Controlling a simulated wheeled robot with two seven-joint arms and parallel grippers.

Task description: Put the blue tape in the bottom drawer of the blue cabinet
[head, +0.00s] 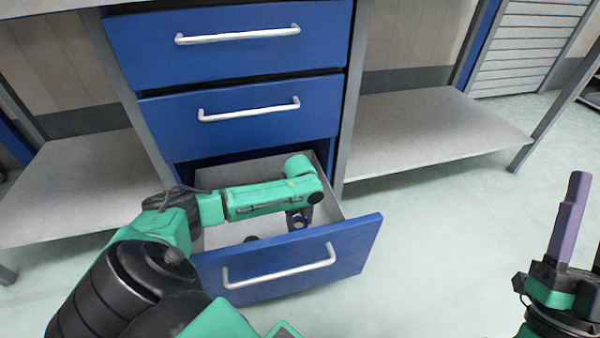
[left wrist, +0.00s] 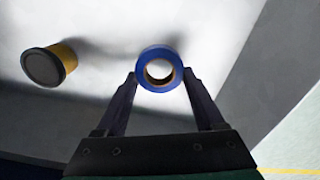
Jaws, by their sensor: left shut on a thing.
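The bottom drawer (head: 352,250) of the blue cabinet (head: 240,75) is pulled open, with its grey inside showing. My left arm reaches over it, and my left gripper (head: 299,218) points down inside the drawer. In the left wrist view, the blue tape (left wrist: 160,53), a ring with a brown core, sits between the fingertips of my left gripper (left wrist: 160,82), which is shut on it. Whether the tape touches the drawer floor is unclear. My right gripper (head: 583,235) is at the right edge, partly cut off, its purple fingers apart, with nothing seen between them.
A yellow and dark round object (left wrist: 50,65) is in the drawer to the left of the tape in the left wrist view. The two upper drawers are shut. Grey shelves (head: 425,135) flank the cabinet. The pale floor (head: 440,250) at right is clear.

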